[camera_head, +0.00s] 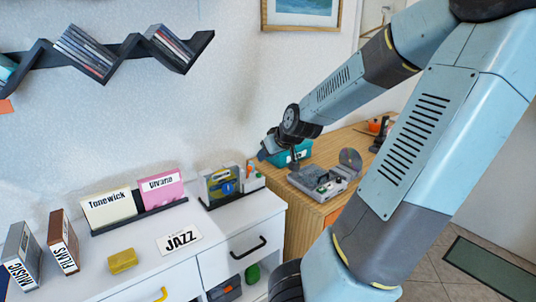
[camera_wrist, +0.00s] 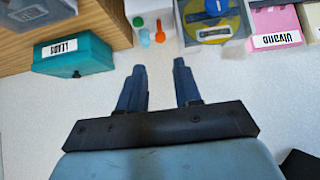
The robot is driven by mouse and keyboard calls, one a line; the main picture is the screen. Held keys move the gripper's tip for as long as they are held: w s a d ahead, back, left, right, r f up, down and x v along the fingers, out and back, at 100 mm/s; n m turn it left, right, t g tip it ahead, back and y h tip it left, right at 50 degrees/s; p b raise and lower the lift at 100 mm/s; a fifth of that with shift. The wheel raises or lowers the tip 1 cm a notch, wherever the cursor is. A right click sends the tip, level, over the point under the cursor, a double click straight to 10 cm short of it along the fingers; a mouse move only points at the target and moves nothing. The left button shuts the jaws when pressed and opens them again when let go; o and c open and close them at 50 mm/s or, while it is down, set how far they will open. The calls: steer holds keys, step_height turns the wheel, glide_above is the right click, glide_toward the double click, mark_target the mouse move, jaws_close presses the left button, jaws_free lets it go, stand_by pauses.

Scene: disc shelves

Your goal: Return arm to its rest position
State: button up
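My arm reaches from the upper right across the head view, with my gripper (camera_head: 268,146) in front of the wall near a teal box. In the wrist view, which looks upside down, both fingers of my gripper (camera_wrist: 159,66) show apart. Only pale wall shows between them, and nothing is held. The teal box (camera_wrist: 74,54) with a label sits on the wooden cabinet, left of the fingers in the wrist view. It also shows in the head view (camera_head: 292,154), partly behind my arm.
A grey disc player (camera_head: 322,183) with its lid up stands on the wooden cabinet. The white cabinet holds a clear bin (camera_head: 221,186), a pink sleeve (camera_head: 161,190), a cream sleeve (camera_head: 108,207), a JAZZ card (camera_head: 179,240) and a yellow block (camera_head: 122,261). A zigzag shelf (camera_head: 118,50) hangs above.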

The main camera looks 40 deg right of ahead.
stand_by(0.7)
steer(key=shift+s+a+f+g+h, duration=0.8)
steer(key=shift+s+a+f+g, duration=0.4)
steer(key=shift+a+f+g, duration=2.75)
steer(key=s+a+r+t, duration=0.2)
steer(key=s+a+r, duration=0.5)
steer(key=r, duration=0.3)
steer(key=s+a+r+t+y, duration=0.1)
steer(key=s+a+r+t, duration=0.1)
steer(key=s+a+r, duration=0.4)
steer(key=shift+s+a+r, duration=0.35)
steer(key=shift+s+r, duration=1.65)
steer(key=shift+r, duration=0.1)
steer(key=shift+o, duration=0.2)
steer(key=shift+t, duration=0.25)
steer(key=shift+o, duration=0.7)
